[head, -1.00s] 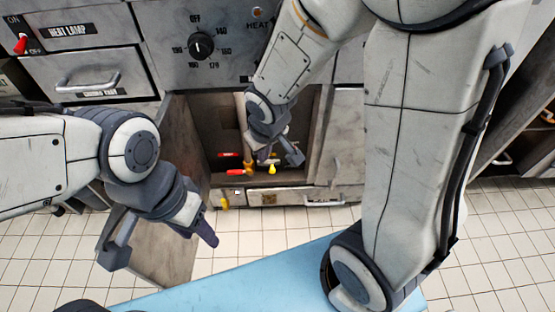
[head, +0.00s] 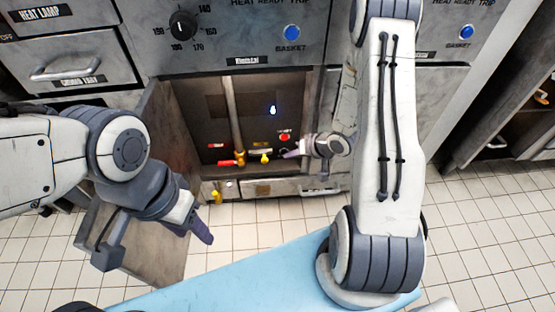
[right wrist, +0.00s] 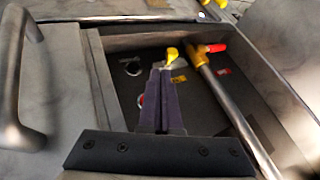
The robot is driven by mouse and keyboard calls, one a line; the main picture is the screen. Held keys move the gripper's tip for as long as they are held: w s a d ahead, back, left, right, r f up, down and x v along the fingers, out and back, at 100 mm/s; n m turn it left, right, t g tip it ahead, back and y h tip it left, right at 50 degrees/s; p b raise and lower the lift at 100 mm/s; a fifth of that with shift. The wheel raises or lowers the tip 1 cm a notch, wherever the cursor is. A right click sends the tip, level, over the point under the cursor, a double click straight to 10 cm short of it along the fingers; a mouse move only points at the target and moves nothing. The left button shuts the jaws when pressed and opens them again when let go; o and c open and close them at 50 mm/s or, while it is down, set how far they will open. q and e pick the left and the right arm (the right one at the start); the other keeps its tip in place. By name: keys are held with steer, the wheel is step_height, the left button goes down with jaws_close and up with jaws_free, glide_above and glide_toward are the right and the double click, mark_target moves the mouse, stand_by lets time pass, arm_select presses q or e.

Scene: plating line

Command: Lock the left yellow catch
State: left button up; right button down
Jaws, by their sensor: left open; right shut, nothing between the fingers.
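The left yellow catch (head: 217,194) is a small yellow piece on the low front below the open cabinet, at its left end. My left gripper (head: 155,240) is open and empty, low in front of the open cabinet door.
Inside the cabinet are a pipe with a red-handled valve (head: 229,162), a yellow knob (head: 264,156) and a red button (head: 285,137). The open door (head: 160,170) stands at the left. A drawer handle (head: 322,190) lies low right.

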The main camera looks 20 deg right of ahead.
mark_target(264, 158)
steer(key=b+x, duration=0.6)
steer(key=x, duration=0.4)
steer(key=shift+d, duration=0.1)
arm_select(q)
step_height(264, 158, down, 6)
steer(key=shift+r, duration=0.1)
